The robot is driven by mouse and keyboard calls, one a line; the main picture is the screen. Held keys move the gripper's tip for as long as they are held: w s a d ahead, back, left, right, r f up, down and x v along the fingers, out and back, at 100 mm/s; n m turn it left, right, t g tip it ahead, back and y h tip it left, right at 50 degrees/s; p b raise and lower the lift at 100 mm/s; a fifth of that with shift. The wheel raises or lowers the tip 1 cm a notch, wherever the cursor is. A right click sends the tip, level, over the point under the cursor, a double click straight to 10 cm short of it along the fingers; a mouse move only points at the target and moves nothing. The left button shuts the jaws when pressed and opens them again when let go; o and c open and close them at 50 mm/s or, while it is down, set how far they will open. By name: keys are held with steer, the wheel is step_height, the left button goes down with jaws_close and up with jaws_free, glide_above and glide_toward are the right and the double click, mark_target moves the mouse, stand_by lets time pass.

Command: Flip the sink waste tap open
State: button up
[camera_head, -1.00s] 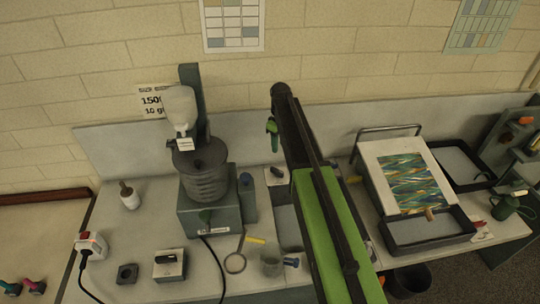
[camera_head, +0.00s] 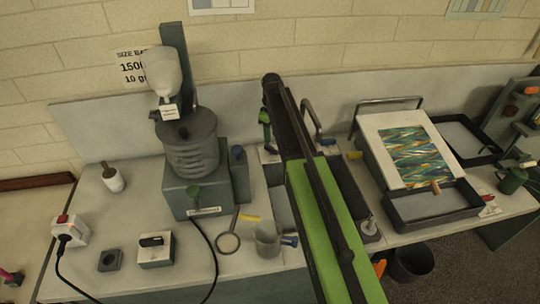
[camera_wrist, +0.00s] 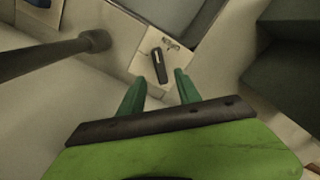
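The sink waste tap (camera_wrist: 158,65) is a small dark lever with a pale stripe, on a white plate (camera_wrist: 148,45) beside a grey basin. In the wrist view it lies just beyond and roughly between my fingertips, apart from them. My gripper (camera_wrist: 161,75) is open, its two green fingers spread with nothing between them. In the head view my gripper (camera_head: 266,140) hangs over the plate behind the sink (camera_head: 282,205) and hides most of the tap. My arm covers part of the sink.
A grey curved faucet (camera_head: 311,112) stands right of my arm; a dark rod with a rounded end (camera_wrist: 95,41) crosses the wrist view's left. A grey mixer machine (camera_head: 190,150) stands close on the left. A cup (camera_head: 267,240) and magnifier (camera_head: 229,242) lie in front.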

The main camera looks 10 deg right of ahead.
mark_target(271, 147)
step_height(271, 147, down, 7)
steer(key=b, duration=0.5)
steer(key=shift+r, duration=0.3)
steer(key=shift+c, duration=0.4)
jaws_close()
